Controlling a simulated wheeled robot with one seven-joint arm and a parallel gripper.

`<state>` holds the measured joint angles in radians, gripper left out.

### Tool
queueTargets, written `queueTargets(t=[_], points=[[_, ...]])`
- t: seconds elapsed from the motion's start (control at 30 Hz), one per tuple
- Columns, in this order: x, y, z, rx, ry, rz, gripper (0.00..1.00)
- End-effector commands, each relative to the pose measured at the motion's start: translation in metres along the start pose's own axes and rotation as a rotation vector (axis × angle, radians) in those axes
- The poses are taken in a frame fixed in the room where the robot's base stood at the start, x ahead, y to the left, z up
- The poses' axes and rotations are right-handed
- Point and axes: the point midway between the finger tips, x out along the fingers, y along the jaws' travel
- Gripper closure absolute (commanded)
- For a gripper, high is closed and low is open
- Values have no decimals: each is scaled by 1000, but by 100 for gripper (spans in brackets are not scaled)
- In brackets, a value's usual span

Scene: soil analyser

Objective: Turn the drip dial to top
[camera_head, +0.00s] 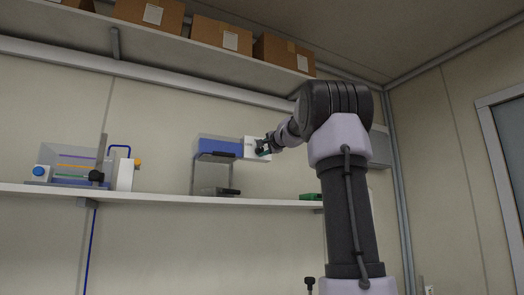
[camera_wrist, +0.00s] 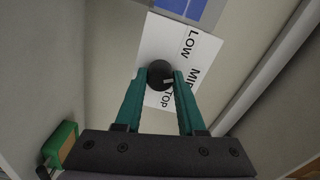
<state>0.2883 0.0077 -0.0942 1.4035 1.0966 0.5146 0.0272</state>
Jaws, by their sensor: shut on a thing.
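The drip dial (camera_wrist: 158,69) is a dark round knob on a white panel (camera_wrist: 160,40) printed LOW, MID and TOP. A small pale mark on the knob points to its lower right in the wrist view, roughly between MID and TOP; the exact setting is hard to tell. My gripper (camera_wrist: 160,76) has teal fingers on both sides of the knob, shut on it. MID is partly covered by the right finger. In the head view the white panel (camera_head: 250,143) is at the right end of the blue-topped analyser (camera_head: 219,146), and my gripper (camera_head: 264,150) is against it.
The analyser stands on a white wall shelf (camera_head: 150,194). A clear box with coloured lines (camera_head: 75,162) and a white unit (camera_head: 126,174) stand at the left. A green object (camera_head: 311,197) lies on the shelf below my wrist. Cardboard boxes (camera_head: 222,35) are on the upper shelf.

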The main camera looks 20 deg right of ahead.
Motion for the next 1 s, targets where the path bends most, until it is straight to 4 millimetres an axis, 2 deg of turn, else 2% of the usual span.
queueTargets(t=[0.2, 0.5, 1.0], points=[[0, 2, 0, 193, 0, 2, 100], [0, 2, 0, 391, 1, 2, 100], [0, 3, 0, 499, 1, 3, 100]])
